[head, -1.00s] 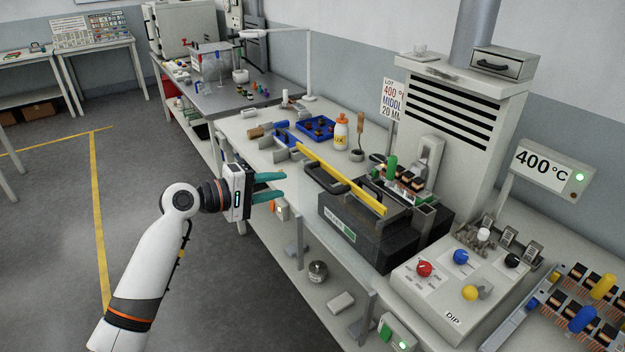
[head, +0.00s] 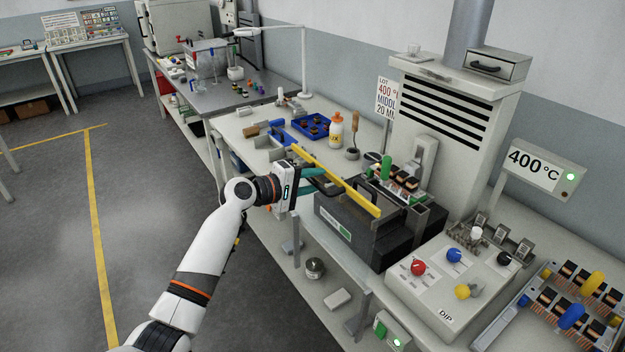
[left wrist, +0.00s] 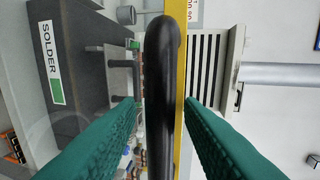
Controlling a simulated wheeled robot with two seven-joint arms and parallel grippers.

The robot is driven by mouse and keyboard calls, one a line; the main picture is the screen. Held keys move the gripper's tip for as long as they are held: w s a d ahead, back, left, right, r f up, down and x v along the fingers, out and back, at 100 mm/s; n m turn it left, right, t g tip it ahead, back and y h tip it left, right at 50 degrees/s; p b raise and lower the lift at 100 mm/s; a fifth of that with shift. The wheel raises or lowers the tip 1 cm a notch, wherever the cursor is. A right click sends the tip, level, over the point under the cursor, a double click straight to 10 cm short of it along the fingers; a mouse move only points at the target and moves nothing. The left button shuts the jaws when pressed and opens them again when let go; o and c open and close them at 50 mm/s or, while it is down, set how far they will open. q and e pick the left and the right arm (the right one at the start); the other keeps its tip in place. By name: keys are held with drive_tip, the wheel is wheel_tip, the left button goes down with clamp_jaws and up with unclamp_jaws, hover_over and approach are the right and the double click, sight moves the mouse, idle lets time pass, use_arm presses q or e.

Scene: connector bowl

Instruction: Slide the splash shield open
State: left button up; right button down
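The splash shield shows as a long yellow-edged bar (head: 362,198) along the front top of the dark solder pot (head: 345,222). A black handle sits on its near side; it shows large and close in the left wrist view (left wrist: 160,75), with the yellow edge (left wrist: 181,75) behind it. My left gripper (head: 319,179) is at the handle, its teal fingers apart. In the left wrist view one finger lies on each side of the handle, with visible gaps. The fingers partly hide the handle in the head view. My right gripper is not in view.
A control box with coloured knobs (head: 447,285) stands right of the pot. Coil parts and a green item (head: 386,167) stand behind the shield. A blue tray (head: 311,125) and a white bottle (head: 336,131) are farther back on the bench. Free floor lies left.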

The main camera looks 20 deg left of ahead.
use_arm(q)
drive_tip(key=shift+c, duration=0.2)
clamp_jaws()
